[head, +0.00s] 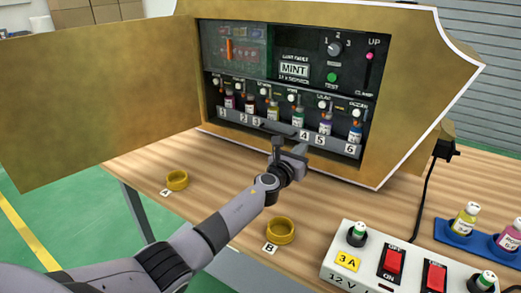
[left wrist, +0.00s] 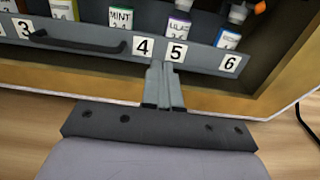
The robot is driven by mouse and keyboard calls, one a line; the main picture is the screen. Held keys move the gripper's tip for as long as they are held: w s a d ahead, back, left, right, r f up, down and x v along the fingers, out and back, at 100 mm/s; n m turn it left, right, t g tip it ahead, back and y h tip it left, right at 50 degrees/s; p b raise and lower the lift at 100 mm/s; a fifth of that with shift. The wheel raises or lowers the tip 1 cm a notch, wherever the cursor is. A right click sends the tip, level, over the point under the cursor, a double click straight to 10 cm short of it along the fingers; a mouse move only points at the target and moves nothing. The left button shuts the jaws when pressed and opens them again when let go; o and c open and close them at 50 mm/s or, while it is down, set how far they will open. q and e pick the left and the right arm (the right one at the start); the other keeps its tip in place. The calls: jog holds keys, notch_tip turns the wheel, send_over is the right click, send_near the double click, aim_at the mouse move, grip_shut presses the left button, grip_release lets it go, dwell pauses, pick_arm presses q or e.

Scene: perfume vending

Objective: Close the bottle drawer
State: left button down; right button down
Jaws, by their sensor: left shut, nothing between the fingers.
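The bottle drawer (head: 240,117) is the grey tray low in the gold cabinet, with labels 1 to 6 on its front and a row of small bottles in it. Its dark handle (left wrist: 75,42) shows in the left wrist view, left of label 4. My left gripper (head: 291,146) is shut and empty at the drawer front. In the left wrist view its fingertips (left wrist: 164,66) are just below labels 4 and 5; I cannot tell whether they touch. How far the drawer stands out is hard to tell. My right gripper is out of view.
The gold cabinet door (head: 95,100) stands open at the left. Two yellow rings (head: 177,180) (head: 281,231) lie on the wooden table. A white switch box (head: 360,262), a blue bottle holder (head: 455,234) and a black cable (head: 428,195) are at the right.

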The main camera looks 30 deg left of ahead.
pick_arm(q)
jog(key=s+p, duration=0.2)
jog(key=s, duration=0.1)
jog(key=s+p, duration=0.1)
jog(key=s, duration=0.1)
jog(key=shift+s+a+r, duration=0.1)
jog(key=shift+a, duration=0.15)
jog(key=shift+s+p, duration=0.3)
jog(key=shift+s, duration=0.3)
jog(key=shift+f, duration=0.2)
